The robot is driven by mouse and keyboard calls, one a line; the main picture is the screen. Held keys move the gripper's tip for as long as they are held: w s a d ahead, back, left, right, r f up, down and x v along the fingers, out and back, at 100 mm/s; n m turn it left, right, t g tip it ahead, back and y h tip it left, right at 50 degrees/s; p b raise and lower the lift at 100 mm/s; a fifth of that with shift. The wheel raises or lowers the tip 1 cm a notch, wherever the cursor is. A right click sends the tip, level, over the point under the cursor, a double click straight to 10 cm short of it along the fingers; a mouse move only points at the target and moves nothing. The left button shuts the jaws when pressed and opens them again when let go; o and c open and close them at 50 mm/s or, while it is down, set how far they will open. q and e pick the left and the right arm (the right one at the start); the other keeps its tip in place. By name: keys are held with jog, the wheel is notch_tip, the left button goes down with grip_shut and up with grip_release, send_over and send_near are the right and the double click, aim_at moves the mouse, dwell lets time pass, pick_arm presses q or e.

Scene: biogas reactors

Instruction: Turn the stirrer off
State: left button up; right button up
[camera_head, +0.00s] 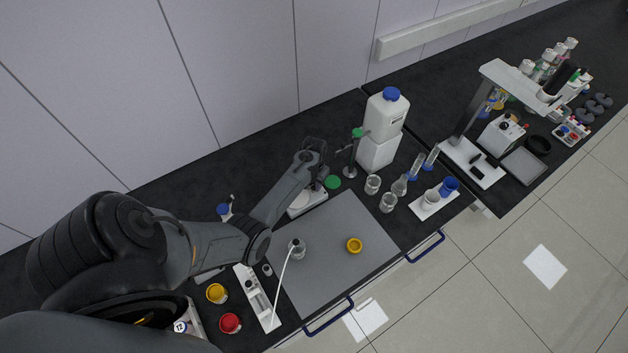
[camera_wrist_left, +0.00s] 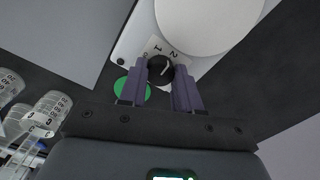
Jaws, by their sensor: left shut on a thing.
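The stirrer (camera_head: 306,202) is a small white device with a round white plate (camera_wrist_left: 208,18), at the back edge of the grey mat. Its black knob (camera_wrist_left: 160,72) has a white pointer line, and the marks 1 and 2 show beside it on the white housing. The pointer lies toward the side of these marks; its exact setting is hard to read. My left gripper (camera_head: 321,179) is at the stirrer. In the wrist view, its two fingers (camera_wrist_left: 159,88) are shut on the knob, one on each side. My right gripper is in neither view.
A green lid (camera_head: 332,182) lies close beside the stirrer. A stand with a green top (camera_head: 357,133), a white canister with a blue cap (camera_head: 387,112) and several glass beakers (camera_head: 388,202) stand to the right.

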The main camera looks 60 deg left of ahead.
pick_arm(q)
jog(key=n+p, duration=0.1)
jog(key=n, duration=0.2)
jog(key=shift+p, duration=0.35)
jog(key=shift+n+p, duration=0.35)
jog(key=shift+n, duration=0.75)
jog(key=shift+f, duration=0.1)
jog(key=o, duration=0.8)
jog(key=shift+o, duration=1.2)
jog(key=shift+w, duration=0.1)
